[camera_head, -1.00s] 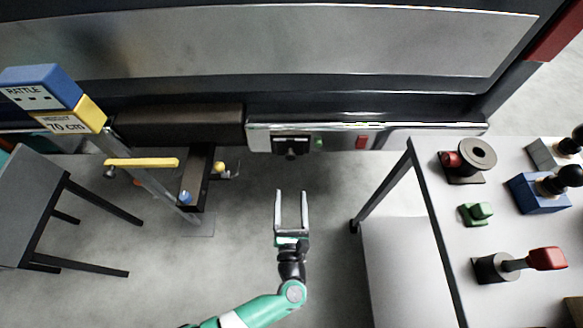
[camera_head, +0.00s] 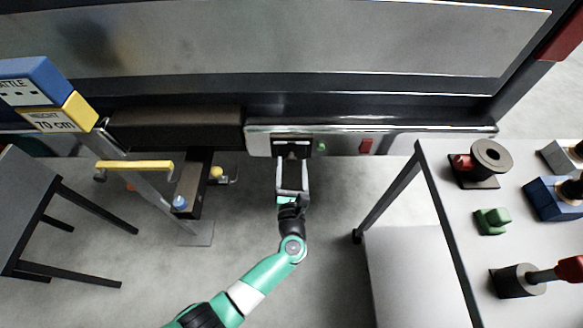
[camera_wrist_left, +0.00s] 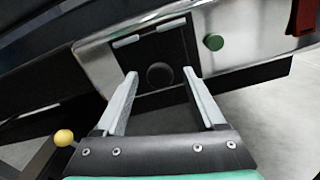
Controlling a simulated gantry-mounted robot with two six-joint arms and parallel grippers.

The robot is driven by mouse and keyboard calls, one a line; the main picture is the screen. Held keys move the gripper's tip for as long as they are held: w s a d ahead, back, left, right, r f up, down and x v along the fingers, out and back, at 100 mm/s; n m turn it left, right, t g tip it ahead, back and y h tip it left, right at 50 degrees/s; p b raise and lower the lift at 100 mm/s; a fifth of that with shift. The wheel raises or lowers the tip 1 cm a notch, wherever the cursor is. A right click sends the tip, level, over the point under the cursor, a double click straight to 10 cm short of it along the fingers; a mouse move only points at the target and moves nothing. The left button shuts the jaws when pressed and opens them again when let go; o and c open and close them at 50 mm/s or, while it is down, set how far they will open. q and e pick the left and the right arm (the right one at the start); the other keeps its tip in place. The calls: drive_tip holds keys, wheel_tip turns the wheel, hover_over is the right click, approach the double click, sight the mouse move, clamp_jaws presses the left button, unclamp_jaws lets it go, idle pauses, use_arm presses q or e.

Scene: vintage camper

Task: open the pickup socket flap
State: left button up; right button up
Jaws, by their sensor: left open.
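The pickup socket (camera_head: 292,145) is a dark square unit on the chrome bumper. In the left wrist view its dark flap (camera_wrist_left: 150,55) has two pale strips along the top edge and a dark round shape low down. The flap looks shut. My left gripper (camera_head: 292,163) is open and points at the socket from the front. In the left wrist view, the fingers of my left gripper (camera_wrist_left: 159,76) frame the round shape on both sides, with nothing between them. Whether the tips touch the flap cannot be told. My right gripper is not in view.
A green button (camera_head: 321,147) and a red block (camera_head: 366,146) sit right of the socket on the bumper (camera_head: 420,137). A tow hitch with a yellow knob (camera_head: 216,171) is to the left. A table with several devices (camera_head: 450,215) stands right. The floor between is free.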

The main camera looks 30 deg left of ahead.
use_arm(q)
clamp_jaws()
idle(1.3)
